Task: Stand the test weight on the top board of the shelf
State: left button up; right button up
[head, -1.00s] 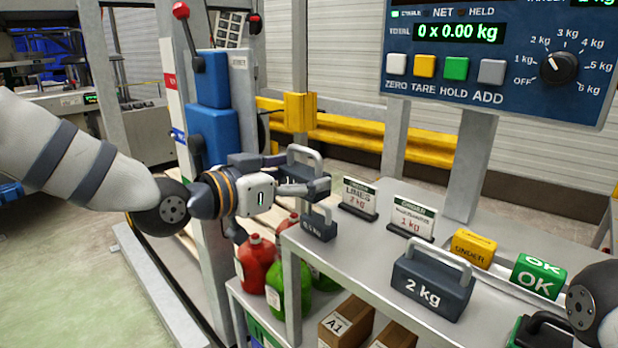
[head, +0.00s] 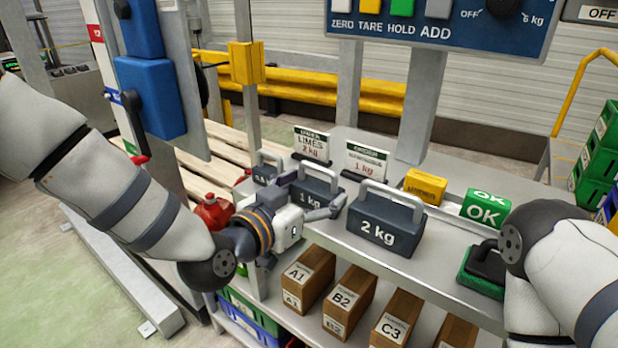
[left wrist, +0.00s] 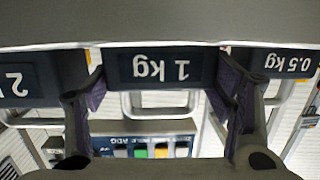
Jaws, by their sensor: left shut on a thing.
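The dark 1 kg test weight (head: 312,197) with a grey handle stands upright over the shelf's top board (head: 345,238), between two other weights. My left gripper (head: 308,207) is shut on it from the front. In the left wrist view the weight (left wrist: 160,68) appears upside down, with a finger at each side. I cannot tell whether its base touches the board, as the gripper hides its lower edge. My right arm shows at the right edge, but its gripper is out of view.
The 2 kg weight (head: 385,222) stands close on the right, the 0.5 kg weight (head: 264,173) on the left. Two sign cards (head: 367,160) stand behind. A yellow block (head: 425,186) and a green OK block (head: 485,207) lie to the right. Boxes (head: 308,275) fill the lower board.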

pick_arm(q)
jog(key=shift+r, duration=0.1)
jog(key=o, duration=1.7)
